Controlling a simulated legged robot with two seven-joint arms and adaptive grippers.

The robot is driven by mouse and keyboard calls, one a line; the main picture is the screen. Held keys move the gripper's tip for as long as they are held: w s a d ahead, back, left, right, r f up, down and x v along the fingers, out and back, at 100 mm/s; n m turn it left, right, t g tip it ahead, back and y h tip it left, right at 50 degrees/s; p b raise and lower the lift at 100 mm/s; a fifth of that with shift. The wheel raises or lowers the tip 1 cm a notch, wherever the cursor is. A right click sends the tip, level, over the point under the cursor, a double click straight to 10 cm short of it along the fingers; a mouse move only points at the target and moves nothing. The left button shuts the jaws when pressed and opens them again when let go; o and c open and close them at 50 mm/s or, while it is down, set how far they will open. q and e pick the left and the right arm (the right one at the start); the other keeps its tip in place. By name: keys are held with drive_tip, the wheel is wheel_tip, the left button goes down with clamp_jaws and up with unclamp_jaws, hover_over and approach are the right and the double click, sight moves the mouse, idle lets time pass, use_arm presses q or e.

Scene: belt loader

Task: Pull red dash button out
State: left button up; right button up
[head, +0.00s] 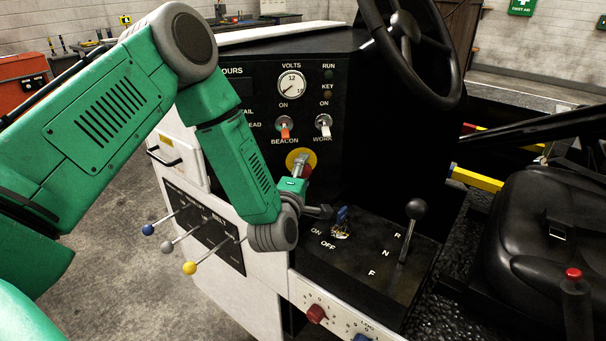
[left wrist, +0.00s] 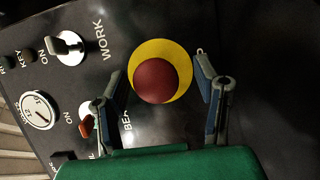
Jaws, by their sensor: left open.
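The red dash button (head: 307,172) sits on a round yellow plate (head: 311,156) on the black dash, partly hidden by my left gripper. In the left wrist view the round red button (left wrist: 157,81) shows whole, with the yellow plate (left wrist: 184,62) around it. My left gripper (head: 312,186) is open in front of the button. In the left wrist view its fingers (left wrist: 157,72) stand apart, one on each side of the button, with a visible gap on both sides. I cannot tell how far the fingertips are from the dash. My right gripper is not in view.
Above the button are the beacon switch (head: 285,127), the work switch (head: 323,123) and a volt gauge (head: 291,85). A key (head: 341,219) and a gear lever (head: 412,228) stand on the console to the right. Several ball-ended levers (head: 189,268) stick out at lower left. The steering wheel (head: 449,62) is upper right.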

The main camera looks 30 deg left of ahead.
use_arm(q)
drive_tip(key=v, duration=1.1)
drive_tip(key=shift+s, duration=0.15)
drive_tip(key=shift+s+d, duration=0.15)
drive_tip(key=shift+s, duration=0.15)
